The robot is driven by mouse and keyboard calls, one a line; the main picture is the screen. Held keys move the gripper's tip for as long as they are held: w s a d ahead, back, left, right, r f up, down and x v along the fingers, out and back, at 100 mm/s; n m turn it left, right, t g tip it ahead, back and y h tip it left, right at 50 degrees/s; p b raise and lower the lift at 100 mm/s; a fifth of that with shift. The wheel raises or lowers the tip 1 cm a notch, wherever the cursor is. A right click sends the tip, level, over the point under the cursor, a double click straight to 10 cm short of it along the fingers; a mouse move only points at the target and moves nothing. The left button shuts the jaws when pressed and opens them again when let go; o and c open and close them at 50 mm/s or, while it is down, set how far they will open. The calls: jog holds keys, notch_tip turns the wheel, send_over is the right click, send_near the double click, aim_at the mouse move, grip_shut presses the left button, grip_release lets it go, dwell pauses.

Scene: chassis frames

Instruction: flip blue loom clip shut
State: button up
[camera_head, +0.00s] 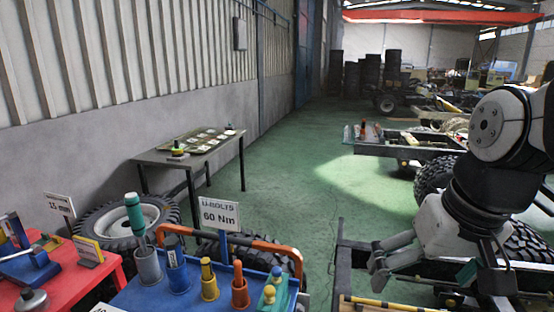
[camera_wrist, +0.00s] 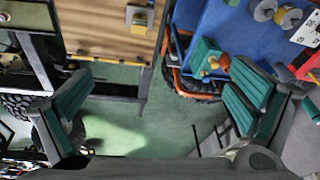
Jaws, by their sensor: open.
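I cannot make out a blue loom clip in either view. My gripper (camera_head: 385,262) is at the lower right in the head view, above the dark chassis frame (camera_head: 362,270). In the wrist view its two teal-padded fingers stand wide apart, with nothing between them (camera_wrist: 160,80) but green floor and surroundings farther off. My gripper is open and empty.
A blue trolley top (camera_head: 140,297) holds coloured cups, tools and a "U-BOLTS 60 Nm" sign (camera_head: 219,215); its orange handle (camera_head: 255,244) is beside tyres. A red table (camera_head: 60,290) is left. A side table (camera_head: 160,157) stands by the wall. Green floor (camera_head: 290,180) is clear mid-aisle.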

jog(key=s+a+r+t, duration=0.1)
jog(key=s+r+t, duration=0.1)
jog(key=s, duration=0.4)
jog(key=shift+r+n+h, duration=0.15)
jog(key=shift+n+h, duration=0.15)
jog(key=shift+n, duration=0.1)
